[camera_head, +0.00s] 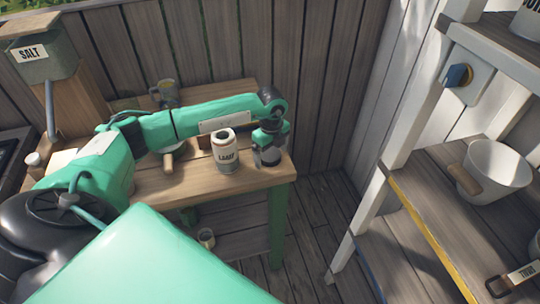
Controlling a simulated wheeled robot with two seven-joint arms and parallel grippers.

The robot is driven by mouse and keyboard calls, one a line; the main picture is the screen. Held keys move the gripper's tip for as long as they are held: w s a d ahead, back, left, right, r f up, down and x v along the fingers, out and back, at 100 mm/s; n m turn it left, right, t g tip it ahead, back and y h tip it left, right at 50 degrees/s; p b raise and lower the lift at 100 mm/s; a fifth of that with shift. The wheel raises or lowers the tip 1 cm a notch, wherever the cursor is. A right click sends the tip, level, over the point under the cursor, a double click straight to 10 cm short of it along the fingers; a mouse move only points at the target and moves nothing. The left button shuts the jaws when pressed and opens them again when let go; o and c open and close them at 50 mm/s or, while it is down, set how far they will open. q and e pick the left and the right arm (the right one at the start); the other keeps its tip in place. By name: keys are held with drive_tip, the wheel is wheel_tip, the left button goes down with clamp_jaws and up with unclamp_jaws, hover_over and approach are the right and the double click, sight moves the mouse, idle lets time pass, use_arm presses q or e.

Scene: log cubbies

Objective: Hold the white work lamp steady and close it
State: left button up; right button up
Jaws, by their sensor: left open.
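The white work lamp (226,155) is a small white cylinder with a dark label reading like "LAMP". It stands upright near the front right of the wooden table (215,190). Its top shows a dark round opening. My left gripper (268,158) reaches over the table from the left and points down just right of the lamp, near the table's right corner. It is open and appears apart from the lamp. Something pale shows between its fingers, but I cannot tell whether it is part of the gripper. My right gripper is not in view.
A mug (165,92) and a wooden-handled thing (172,158) are behind and left of the lamp. A salt box (45,58) stands at the far left. A shelf with a white pot (492,170) is at the right. Floor is clear between table and shelf.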

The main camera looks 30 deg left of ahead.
sight(271, 154)
use_arm(q)
drive_tip(key=shift+c, duration=0.2)
drive_tip(key=c, duration=1)
drive_tip(key=shift+r, duration=0.15)
drive_tip(key=shift+r+b, duration=1.9)
drive_tip(key=shift+r, duration=8)
